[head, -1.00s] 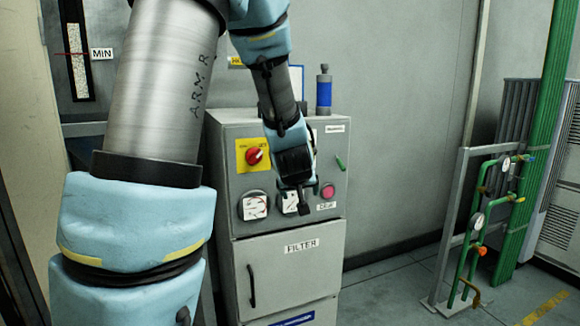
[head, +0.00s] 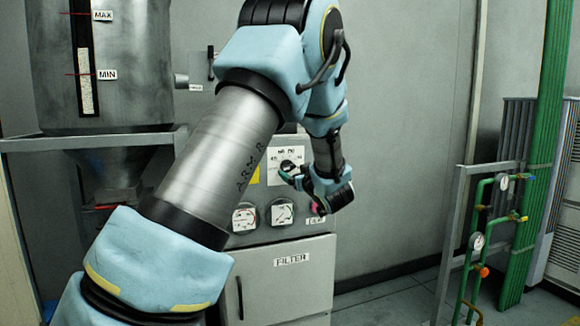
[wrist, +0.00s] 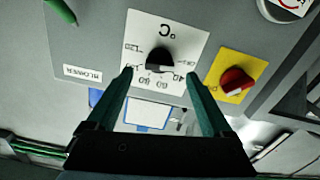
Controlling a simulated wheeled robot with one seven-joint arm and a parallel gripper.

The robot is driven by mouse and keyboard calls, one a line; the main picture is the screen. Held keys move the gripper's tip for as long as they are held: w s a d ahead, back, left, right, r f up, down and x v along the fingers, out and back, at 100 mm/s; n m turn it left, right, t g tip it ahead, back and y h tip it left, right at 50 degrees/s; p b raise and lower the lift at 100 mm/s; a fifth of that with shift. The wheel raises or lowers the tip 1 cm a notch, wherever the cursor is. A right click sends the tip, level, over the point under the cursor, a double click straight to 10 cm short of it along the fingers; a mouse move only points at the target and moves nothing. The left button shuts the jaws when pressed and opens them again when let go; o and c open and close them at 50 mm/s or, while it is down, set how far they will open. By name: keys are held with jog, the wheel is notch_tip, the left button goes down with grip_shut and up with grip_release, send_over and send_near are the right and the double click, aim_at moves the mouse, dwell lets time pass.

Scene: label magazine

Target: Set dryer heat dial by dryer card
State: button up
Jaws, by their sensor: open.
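The heat dial is a black knob (wrist: 160,60) on a white plate marked °C (wrist: 190,32), with numbers around it, upside down in the wrist view. Its exact setting is hard to read. In the head view the white plate (head: 285,155) is partly covered by my gripper (head: 287,172). My gripper (wrist: 158,73) is open, with its two green fingers reaching to either side of the knob's lower edge. A blue-edged white sheet (wrist: 147,114) shows between the fingers. It may be the dryer card; its text is unreadable.
A red knob on a yellow plate (wrist: 222,87) sits close beside the dial. Two round gauges (head: 245,217) and a pink button are below it, above the FILTER door (head: 285,285). A hopper (head: 130,70) stands left; green pipes (head: 480,240) stand right.

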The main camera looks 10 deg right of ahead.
aim_at(290, 168)
jog(key=shift+w+a+p, duration=0.15)
jog(key=shift+w+p, duration=0.1)
jog(key=shift+w, duration=0.8)
jog(key=shift+w+a+p, duration=0.15)
jog(key=shift+w+p, duration=0.1)
jog(key=shift+w, duration=0.8)
grip_shut()
